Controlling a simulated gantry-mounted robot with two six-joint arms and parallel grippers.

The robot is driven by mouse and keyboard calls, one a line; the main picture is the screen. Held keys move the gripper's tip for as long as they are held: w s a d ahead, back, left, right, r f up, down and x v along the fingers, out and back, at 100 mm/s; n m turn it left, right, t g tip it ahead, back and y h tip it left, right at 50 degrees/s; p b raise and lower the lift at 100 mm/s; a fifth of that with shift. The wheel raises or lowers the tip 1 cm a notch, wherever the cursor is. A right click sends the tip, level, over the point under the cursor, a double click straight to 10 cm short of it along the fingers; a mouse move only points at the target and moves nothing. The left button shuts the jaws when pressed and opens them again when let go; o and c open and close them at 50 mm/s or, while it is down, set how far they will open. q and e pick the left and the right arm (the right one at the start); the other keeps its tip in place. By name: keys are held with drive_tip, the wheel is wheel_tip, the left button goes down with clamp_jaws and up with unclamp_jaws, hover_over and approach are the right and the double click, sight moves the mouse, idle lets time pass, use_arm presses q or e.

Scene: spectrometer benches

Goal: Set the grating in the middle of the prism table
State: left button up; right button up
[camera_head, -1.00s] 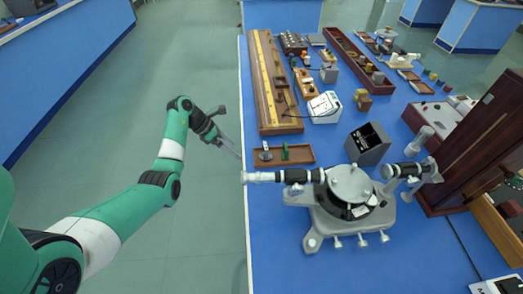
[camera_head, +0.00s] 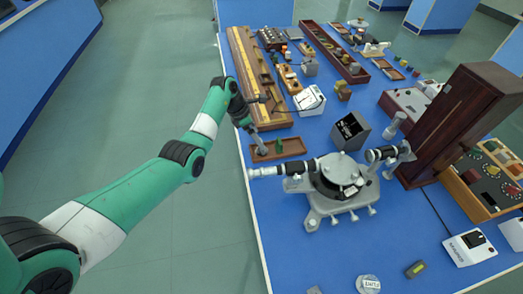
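The spectrometer's round prism table (camera_head: 343,167) stands at the middle of the grey instrument and looks bare on top. A shallow wooden tray (camera_head: 292,151) lies to its upper left, near the table's left edge. A small green upright piece (camera_head: 279,146) stands in the tray. A second small piece in the tray is mostly hidden by my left gripper (camera_head: 261,149). I cannot tell for sure which piece is the grating. The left gripper points down at the tray's left part; its fingers are too small to show open or shut. The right gripper is out of view.
The spectrometer's telescope tube (camera_head: 268,172) reaches left, just below the tray. A black box (camera_head: 351,131) stands behind the instrument and a tall brown cabinet (camera_head: 458,122) at its right. A long wooden rail (camera_head: 244,62) lies beyond the tray. Blue tabletop in front is mostly clear.

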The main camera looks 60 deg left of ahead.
use_arm(q)
drive_tip(key=b+x, duration=0.3)
drive_tip(key=x, duration=0.1)
drive_tip(key=shift+s+a+f, duration=0.1)
drive_tip(key=shift+s+f, duration=0.05)
drive_tip(key=shift+f, duration=0.05)
drive_tip(key=shift+w+f, duration=0.25)
drive_tip(key=shift+f, duration=0.15)
drive_tip(key=shift+r, duration=0.1)
clamp_jaws()
wheel_tip(320, 180, up, 9)
drive_tip(key=p, duration=0.4)
drive_tip(key=shift+r, duration=0.5)
